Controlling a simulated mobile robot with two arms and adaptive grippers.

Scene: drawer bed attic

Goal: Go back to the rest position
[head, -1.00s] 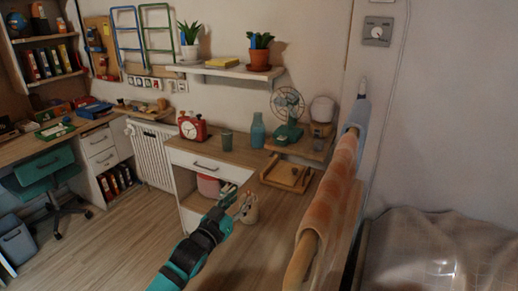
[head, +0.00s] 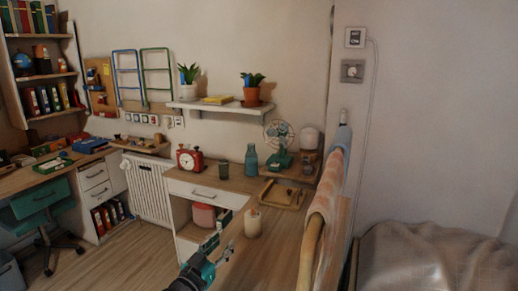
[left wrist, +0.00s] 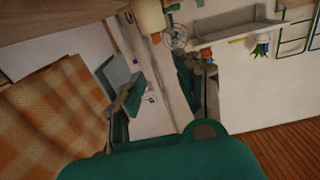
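My left gripper (head: 221,247) is low in the middle of the head view, at the front edge of the wooden desk (head: 262,258). In the left wrist view the same gripper (left wrist: 166,78) has its two fingers spread apart with nothing between them. A cream candle-like cylinder (head: 252,225) stands upright on the desk, right of the gripper and apart from it. What seems to be the same cylinder shows at the top of the left wrist view (left wrist: 149,18). My right gripper is not in view.
A wooden tray (head: 282,194), a red alarm clock (head: 189,160), a blue bottle (head: 251,161) and a fan (head: 280,150) stand farther back. A rail with an orange cloth (head: 328,195) and a bed (head: 430,258) are at the right.

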